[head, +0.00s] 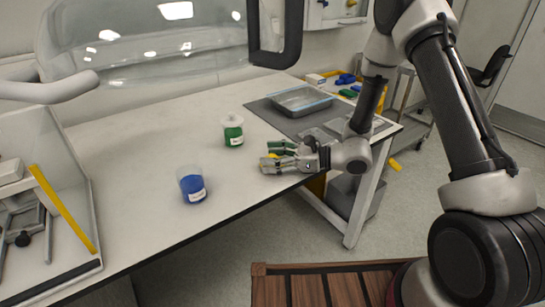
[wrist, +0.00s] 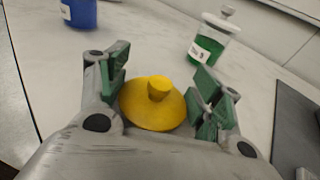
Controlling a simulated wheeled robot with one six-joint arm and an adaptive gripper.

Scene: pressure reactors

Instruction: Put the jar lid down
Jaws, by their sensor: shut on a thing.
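The jar lid (wrist: 153,103) is a yellow disc with a knob on top. In the wrist view it sits between the green-padded fingers of my gripper (wrist: 160,98), which is shut on it. In the head view my gripper (head: 277,156) is low over the white table near its front right edge, and only a little yellow of the lid shows. I cannot tell whether the lid touches the table. A jar with blue contents (head: 191,186) stands left of my gripper and appears to have no lid. A jar with green contents (head: 232,131) and a pale knobbed lid stands behind my gripper.
A grey mat (head: 284,119) with a clear tray (head: 301,101) lies at the table's far right. A white open-fronted box (head: 75,190) with a yellow strip stands at left. The white table (head: 135,165) is bare between the box and the jars.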

